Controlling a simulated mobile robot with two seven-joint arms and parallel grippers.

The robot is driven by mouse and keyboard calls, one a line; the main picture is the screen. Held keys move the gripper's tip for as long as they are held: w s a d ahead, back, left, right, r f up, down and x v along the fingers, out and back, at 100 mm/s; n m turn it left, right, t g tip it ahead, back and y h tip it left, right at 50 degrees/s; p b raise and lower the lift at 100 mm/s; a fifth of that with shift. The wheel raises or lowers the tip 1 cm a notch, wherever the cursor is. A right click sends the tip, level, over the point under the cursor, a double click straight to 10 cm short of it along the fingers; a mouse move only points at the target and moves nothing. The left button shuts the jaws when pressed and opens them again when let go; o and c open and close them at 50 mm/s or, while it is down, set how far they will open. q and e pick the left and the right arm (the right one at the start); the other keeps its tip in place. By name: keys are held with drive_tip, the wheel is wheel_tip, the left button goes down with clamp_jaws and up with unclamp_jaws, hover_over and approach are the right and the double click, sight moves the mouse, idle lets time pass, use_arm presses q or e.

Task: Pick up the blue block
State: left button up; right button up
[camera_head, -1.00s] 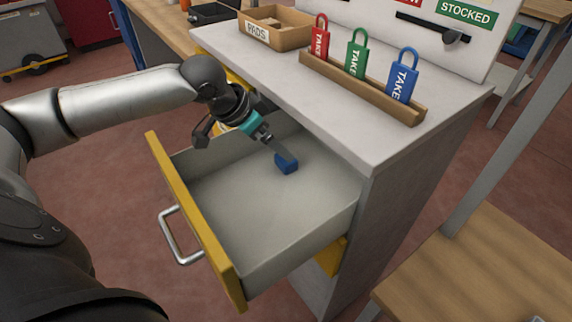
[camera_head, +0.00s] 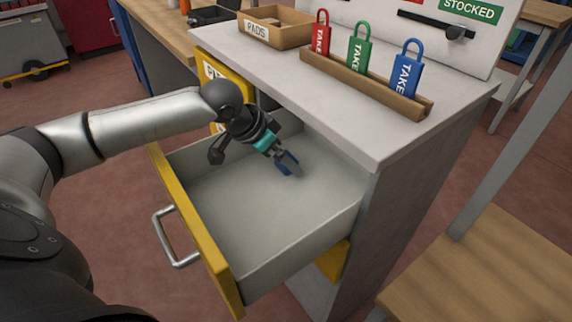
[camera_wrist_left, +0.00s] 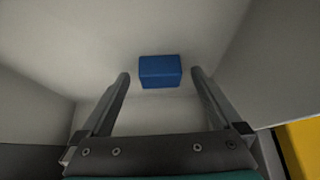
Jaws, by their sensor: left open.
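The blue block (camera_wrist_left: 160,71) lies on the floor of the open drawer (camera_head: 240,212). In the head view the block (camera_head: 283,168) is partly hidden by my fingers. My left gripper (camera_head: 289,165) reaches down into the drawer and is open at the block. In the left wrist view the block appears centred between the tips of my left gripper (camera_wrist_left: 161,75), with a gap on each side. I cannot tell how far the tips are above the drawer floor. My right gripper is not in view.
The drawer's yellow front (camera_head: 197,228) and grey walls surround the gripper. The cabinet top (camera_head: 345,125) overhangs the drawer's back. On it stand a PADS box (camera_head: 275,32) and a wooden rack (camera_head: 365,85) with red, green and blue padlock-shaped tags. A wooden surface (camera_head: 490,275) is at lower right.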

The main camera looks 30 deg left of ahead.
use_arm(q)
drive_tip(key=shift+w+f, duration=0.1)
drive_tip(key=c, duration=1.5)
drive_tip(key=shift+o, duration=0.2)
drive_tip(key=shift+d, duration=0.1)
